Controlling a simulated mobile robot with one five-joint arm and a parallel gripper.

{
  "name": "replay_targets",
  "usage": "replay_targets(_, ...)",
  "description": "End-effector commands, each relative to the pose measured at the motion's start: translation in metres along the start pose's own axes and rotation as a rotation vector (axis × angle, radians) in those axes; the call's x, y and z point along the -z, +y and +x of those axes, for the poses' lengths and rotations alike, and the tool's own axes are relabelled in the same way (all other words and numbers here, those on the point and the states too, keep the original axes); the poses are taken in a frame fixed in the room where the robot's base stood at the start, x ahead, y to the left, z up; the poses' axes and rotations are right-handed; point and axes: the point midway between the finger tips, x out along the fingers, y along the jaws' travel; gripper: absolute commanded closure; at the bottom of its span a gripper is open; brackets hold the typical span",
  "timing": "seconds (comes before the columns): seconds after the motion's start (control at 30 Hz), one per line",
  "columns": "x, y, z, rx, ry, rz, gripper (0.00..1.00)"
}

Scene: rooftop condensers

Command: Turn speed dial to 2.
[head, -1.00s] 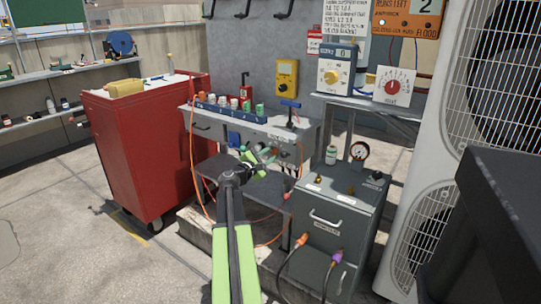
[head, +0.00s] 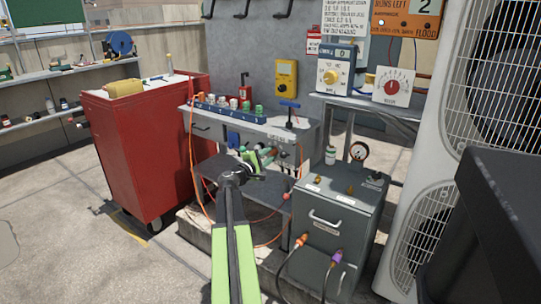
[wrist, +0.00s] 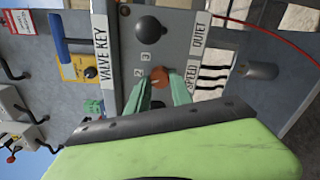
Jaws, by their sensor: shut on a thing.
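The speed dial (wrist: 160,76) is a small orange-red knob on a grey panel (wrist: 120,45), seen turned sideways in the wrist view. A SPEED label (wrist: 192,77) sits beside it, and the numbers 2 and 3 are printed near it. My gripper (wrist: 161,88) has its pale green fingers closed on both sides of the dial. Where the dial's pointer stands is too small to tell, and the fingers hide part of the scale. In the head view my gripper (head: 263,158) reaches the front of the grey bench (head: 290,133), and the dial is hidden there.
A dark round knob (wrist: 150,28) is on the same panel, close to the dial. A grey cabinet (head: 335,225) with cables stands to the right of my arm. A red tool cabinet (head: 150,150) stands left. An orange hose (head: 192,150) hangs beside the bench.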

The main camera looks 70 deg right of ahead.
Motion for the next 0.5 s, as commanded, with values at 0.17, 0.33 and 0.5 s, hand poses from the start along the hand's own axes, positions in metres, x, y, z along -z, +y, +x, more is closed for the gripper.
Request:
replay_targets(0.17,-0.0016,-0.0019,-0.0009,0.005,-0.004,0.133,1.0)
replay_targets(0.33,-0.0018,-0.0018,-0.0007,0.005,-0.005,0.228,1.0)
replay_targets(0.5,-0.002,-0.0017,-0.0005,0.005,-0.005,0.288,1.0)
